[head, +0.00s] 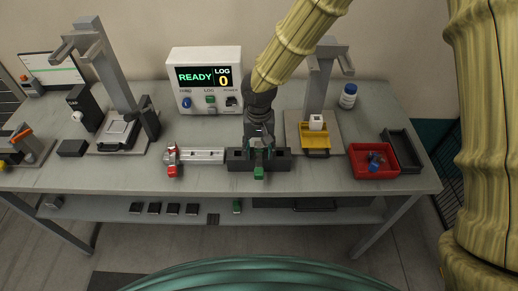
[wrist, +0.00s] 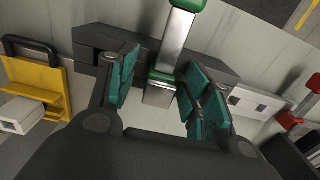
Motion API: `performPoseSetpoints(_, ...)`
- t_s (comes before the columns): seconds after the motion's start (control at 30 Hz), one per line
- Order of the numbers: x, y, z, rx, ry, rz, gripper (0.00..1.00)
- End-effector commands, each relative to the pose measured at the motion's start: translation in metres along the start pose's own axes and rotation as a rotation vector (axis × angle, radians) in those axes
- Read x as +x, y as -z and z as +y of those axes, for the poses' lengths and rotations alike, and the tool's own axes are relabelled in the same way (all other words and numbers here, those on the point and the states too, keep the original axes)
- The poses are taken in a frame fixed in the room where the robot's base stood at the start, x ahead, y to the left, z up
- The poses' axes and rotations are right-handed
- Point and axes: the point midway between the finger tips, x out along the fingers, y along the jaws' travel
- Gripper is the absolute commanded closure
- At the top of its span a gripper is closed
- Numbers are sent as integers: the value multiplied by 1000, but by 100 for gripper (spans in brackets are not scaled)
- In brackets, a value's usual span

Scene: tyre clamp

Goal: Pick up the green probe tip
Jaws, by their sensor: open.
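The green probe tip (wrist: 180,45) shows in the wrist view as a bright metal shaft with a green end at the top edge and a green band lower down. In the head view its green end (head: 259,173) shows at the front of a dark holder block (head: 239,160). My gripper (head: 262,149) is over the middle of this block. In the wrist view my gripper (wrist: 162,88) is open, its teal-padded fingers on either side of the lower green band and metal part. I cannot tell whether a pad touches. My gripper hides part of the block in the head view.
A yellow tray fixture (head: 315,138) stands right of the block, with a red bin (head: 374,161) farther right. A rail with a red clamp (head: 173,162) lies to the left. The READY/LOG display box (head: 205,80) stands behind. Some bare table (head: 225,182) shows in front.

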Motion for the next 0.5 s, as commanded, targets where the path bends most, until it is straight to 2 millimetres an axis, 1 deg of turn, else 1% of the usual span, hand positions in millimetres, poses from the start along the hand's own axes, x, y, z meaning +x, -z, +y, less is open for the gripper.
performPoseSetpoints(0.07,0,0,0,0,0,0,50)
performPoseSetpoints(0.1,0,0,0,0,0,0,52)
performPoseSetpoints(0.27,0,0,0,0,0,0,81)
performPoseSetpoints(0.3,0,0,0,0,0,0,88)
performPoseSetpoints(0.37,0,0,0,0,0,0,99)
performPoseSetpoints(0.5,0,0,0,0,0,0,99)
